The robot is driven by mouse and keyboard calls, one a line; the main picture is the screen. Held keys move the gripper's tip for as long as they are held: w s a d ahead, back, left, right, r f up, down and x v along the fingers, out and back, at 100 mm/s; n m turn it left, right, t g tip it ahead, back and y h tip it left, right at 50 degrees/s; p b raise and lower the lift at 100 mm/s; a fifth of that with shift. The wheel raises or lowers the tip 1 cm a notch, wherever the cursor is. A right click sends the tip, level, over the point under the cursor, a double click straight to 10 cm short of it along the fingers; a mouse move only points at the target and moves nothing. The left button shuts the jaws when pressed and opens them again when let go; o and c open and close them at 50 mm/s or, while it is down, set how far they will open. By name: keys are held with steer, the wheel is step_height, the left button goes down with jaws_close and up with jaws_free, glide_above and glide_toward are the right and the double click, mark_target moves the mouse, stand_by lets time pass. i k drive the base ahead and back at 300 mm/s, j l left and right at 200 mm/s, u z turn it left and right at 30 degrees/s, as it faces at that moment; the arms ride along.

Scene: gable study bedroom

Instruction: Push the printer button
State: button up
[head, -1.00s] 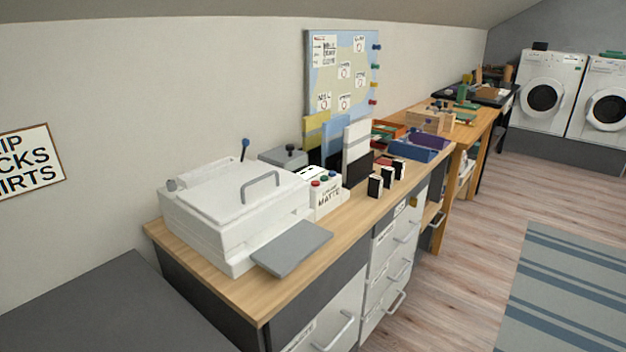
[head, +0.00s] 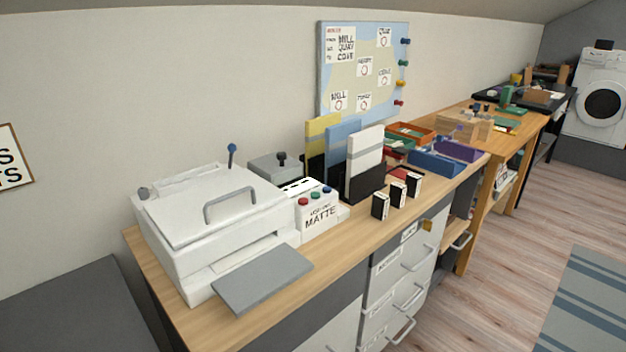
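A white printer (head: 213,220) with a grey handle on its lid stands at the near left end of the wooden counter. A grey output tray (head: 262,278) sticks out at its front. A blue-knobbed lever (head: 232,153) rises behind the printer. I cannot tell which of these is the printer button. My gripper is not in view.
The wooden counter (head: 345,258) also bears a rack of coloured folders (head: 363,165), several small black boxes (head: 398,194) and coloured trays (head: 434,162). Drawers with handles face the floor. A dark grey surface (head: 70,305) lies at left. Open wood floor (head: 500,290) is at right.

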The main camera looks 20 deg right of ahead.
mark_target(303, 201)
steer(key=i+l, duration=0.1)
steer(key=l, duration=0.45)
steer(key=i+l, duration=0.1)
steer(key=l, duration=0.5)
steer(key=i+l+u, duration=0.1)
steer(key=l, duration=0.45)
